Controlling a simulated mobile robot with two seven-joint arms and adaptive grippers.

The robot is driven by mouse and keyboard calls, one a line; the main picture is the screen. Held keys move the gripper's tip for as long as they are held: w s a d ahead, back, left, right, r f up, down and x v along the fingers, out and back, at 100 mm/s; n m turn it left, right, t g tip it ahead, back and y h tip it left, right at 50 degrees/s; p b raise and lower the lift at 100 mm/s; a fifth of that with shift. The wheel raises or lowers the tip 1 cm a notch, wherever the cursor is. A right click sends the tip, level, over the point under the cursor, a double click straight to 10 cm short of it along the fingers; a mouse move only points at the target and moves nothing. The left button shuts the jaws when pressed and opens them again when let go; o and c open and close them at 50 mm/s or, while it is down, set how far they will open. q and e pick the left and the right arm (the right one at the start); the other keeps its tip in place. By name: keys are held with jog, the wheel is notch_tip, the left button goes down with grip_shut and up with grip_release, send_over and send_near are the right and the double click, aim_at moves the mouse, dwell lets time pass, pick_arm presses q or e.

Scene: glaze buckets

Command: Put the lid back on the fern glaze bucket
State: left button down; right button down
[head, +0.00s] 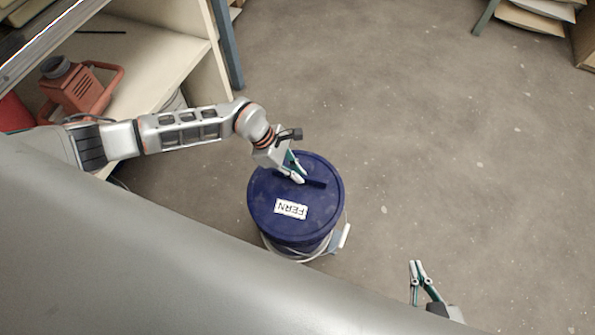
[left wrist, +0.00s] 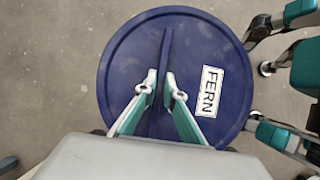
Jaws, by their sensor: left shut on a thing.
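A round dark blue lid (head: 269,190) with a white FERN label lies over the top of the fern glaze bucket (head: 325,243) on the floor. It fills the middle of the left wrist view (left wrist: 125,65), with a raised bar across it. My left gripper (head: 296,175) is shut on that bar, one finger on each side. The lid hides the bucket's mouth, and I cannot tell whether it is fully seated or slightly above the rim. My right gripper (head: 416,263) is apart from the bucket, lower right in the head view; its opening is unclear.
A shelf unit (head: 165,50) with a red-orange container (head: 82,90) stands at the upper left. Sacks or boards (head: 535,15) lie at the upper right. The concrete floor (head: 440,140) right of the bucket is clear.

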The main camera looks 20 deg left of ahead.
pick_arm(q)
jog(key=shift+f, duration=0.1)
pick_arm(e)
jog(key=shift+r, duration=0.1)
dwell(0.6)
pick_arm(q)
jog(key=c, duration=1.6)
grip_release()
jog(key=shift+r+p, duration=1.05)
jog(key=shift+r, duration=0.8)
jog(key=shift+r+p, duration=1.05)
jog(key=shift+r, duration=0.65)
pick_arm(e)
jog(key=w+r+t, duration=0.1)
jog(key=w+r, duration=0.2)
jog(key=r, duration=0.4)
jog(key=shift+w+r, duration=0.3)
jog(key=shift+r, duration=0.05)
pick_arm(q)
jog(key=shift+f, duration=0.1)
grip_shut()
